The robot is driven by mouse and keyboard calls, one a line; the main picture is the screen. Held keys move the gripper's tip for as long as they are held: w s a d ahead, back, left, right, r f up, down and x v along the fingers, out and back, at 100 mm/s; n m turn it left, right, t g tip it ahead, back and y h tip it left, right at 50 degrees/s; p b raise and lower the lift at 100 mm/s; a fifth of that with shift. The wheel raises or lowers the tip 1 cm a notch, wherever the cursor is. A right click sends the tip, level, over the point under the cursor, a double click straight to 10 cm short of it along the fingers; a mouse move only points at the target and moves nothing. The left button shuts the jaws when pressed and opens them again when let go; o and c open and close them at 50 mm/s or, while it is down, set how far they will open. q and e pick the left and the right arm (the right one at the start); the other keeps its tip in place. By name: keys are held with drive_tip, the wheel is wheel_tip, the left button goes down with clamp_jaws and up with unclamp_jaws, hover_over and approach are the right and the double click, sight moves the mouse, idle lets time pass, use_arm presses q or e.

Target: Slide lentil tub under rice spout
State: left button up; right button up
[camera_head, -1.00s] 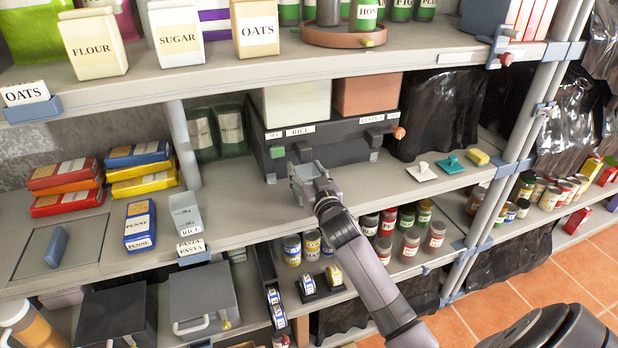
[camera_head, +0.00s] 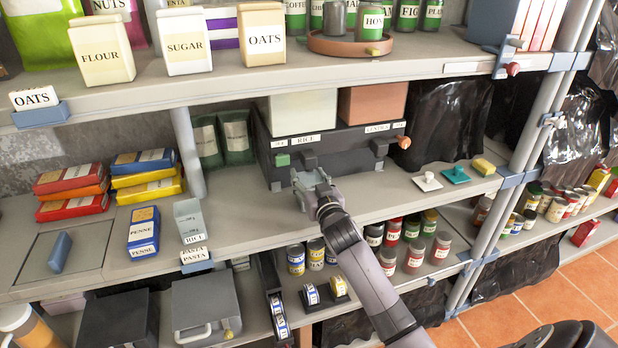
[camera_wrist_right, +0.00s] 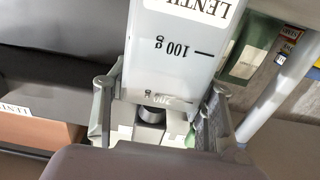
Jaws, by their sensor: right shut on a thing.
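The lentil tub (camera_wrist_right: 172,45) is a pale, translucent tub with a partly visible lentil label and gram marks. It stands between the fingers of my right gripper (camera_wrist_right: 155,118), which is shut on it. In the head view my right gripper (camera_head: 312,184) is low over the middle shelf, just in front of the rice side of the dark dispenser. The tub is hard to separate from the fingers there. The rice spout (camera_head: 309,161) sits below the rice label (camera_head: 307,140), beside a green knob (camera_head: 282,159). I cannot tell whether the tub is under the spout. My left gripper is not in view.
The dispenser's lentil side has an orange knob (camera_head: 404,142). A small rice tub (camera_head: 189,219) stands left on the shelf near penne boxes (camera_head: 143,232). Shelf between is clear.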

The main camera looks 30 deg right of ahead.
drive_tip(key=shift+f, duration=0.15)
drive_tip(key=o, duration=1.3)
drive_tip(key=shift+o, duration=0.2)
drive_tip(key=v, duration=1.2)
drive_tip(key=s+a+f+n+g+y, duration=0.1)
drive_tip(key=s+a+f+g, duration=0.15)
drive_tip(key=f, duration=0.95)
drive_tip(key=s+a+f+n+g+y, duration=0.15)
drive_tip(key=s+f, duration=0.25)
drive_tip(key=f, duration=0.9)
drive_tip(key=s+a+f+g+y, duration=0.1)
drive_tip(key=s+a+f+g, duration=0.2)
drive_tip(key=f, duration=0.9)
drive_tip(key=s+a+f+n+g, duration=0.1)
drive_tip(key=s+a+f+g, duration=0.15)
drive_tip(key=s+f, duration=0.65)
drive_tip(key=s+a+f+n+g, duration=0.1)
drive_tip(key=s+f+g, duration=0.2)
drive_tip(key=s+f, duration=0.55)
drive_tip(key=s+a+f+g, duration=0.1)
drive_tip(key=s+f+g, duration=0.1)
drive_tip(key=s, duration=0.8)
drive_tip(key=s+a+f+g, duration=0.1)
drive_tip(key=s+f, duration=0.3)
drive_tip(key=s, duration=0.6)
drive_tip(key=shift+f+n+g+y, duration=0.2)
drive_tip(key=shift+n+g+y, duration=0.15)
drive_tip(key=shift+g+y, duration=0.1)
